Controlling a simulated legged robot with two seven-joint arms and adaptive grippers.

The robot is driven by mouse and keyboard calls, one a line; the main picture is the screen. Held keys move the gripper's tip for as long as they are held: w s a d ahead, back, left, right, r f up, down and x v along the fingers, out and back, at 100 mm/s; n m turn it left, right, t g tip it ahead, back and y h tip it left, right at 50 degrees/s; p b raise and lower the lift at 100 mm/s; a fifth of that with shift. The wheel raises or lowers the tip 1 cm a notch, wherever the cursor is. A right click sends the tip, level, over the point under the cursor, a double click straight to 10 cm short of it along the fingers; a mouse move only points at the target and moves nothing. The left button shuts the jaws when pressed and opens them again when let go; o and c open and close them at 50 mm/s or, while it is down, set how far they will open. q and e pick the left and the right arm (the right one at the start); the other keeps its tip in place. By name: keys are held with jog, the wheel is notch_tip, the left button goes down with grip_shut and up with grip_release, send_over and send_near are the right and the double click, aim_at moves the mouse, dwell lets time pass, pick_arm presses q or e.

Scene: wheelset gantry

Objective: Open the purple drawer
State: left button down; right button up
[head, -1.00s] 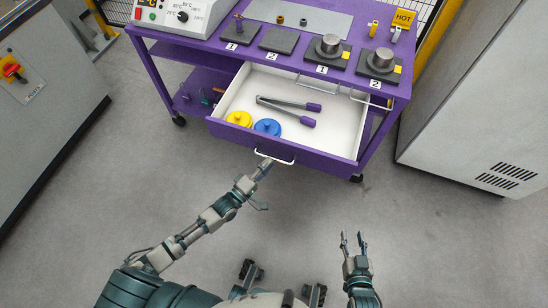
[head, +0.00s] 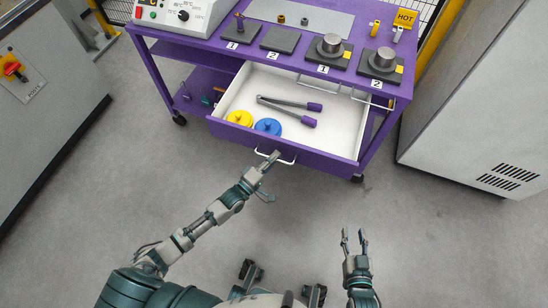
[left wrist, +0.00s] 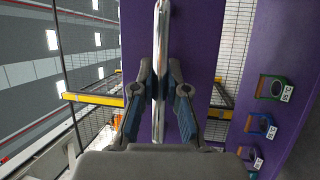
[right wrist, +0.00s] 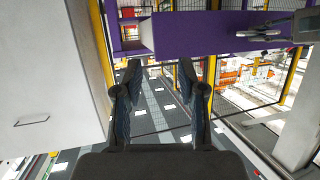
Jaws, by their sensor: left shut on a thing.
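The purple drawer (head: 325,164) of the purple cart stands pulled out, its white inside showing. Its pale bar handle (head: 288,161) is on the front panel. My left gripper (head: 272,158) is at this handle and shut on it. In the left wrist view the handle bar (left wrist: 159,70) runs between the two fingers (left wrist: 159,95), with the purple drawer front behind. My right gripper (head: 354,238) is open and empty, low in front of the cart and well away from the drawer. It also shows open in the right wrist view (right wrist: 162,95).
Tongs (head: 285,108), a yellow lidded piece (head: 240,118) and a blue one (head: 267,127) lie in the drawer. The cart top (head: 215,48) bears a control box (head: 180,15), pads and metal cylinders. Grey cabinets stand left and right (head: 480,120). The floor before the cart is clear.

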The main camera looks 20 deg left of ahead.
pick_arm(q)
jog(key=w, duration=0.1)
jog(key=w+b, duration=0.1)
jog(key=w, duration=0.1)
jog(key=shift+w+d+f, duration=0.1)
jog(key=shift+w+f, duration=0.15)
jog(key=shift+w, duration=0.05)
pick_arm(e)
jog(key=r+t, duration=0.2)
jog(key=w+a+r+t+y, duration=0.1)
jog(key=shift+w+r, duration=0.1)
jog(key=shift+r, duration=0.3)
pick_arm(q)
jog(key=c, duration=1.3)
grip_release()
jog(key=shift+o, duration=0.6)
jog(key=shift+r, duration=0.1)
pick_arm(e)
jog(key=shift+w+f, duration=0.1)
pick_arm(q)
jog(key=v, duration=1.2)
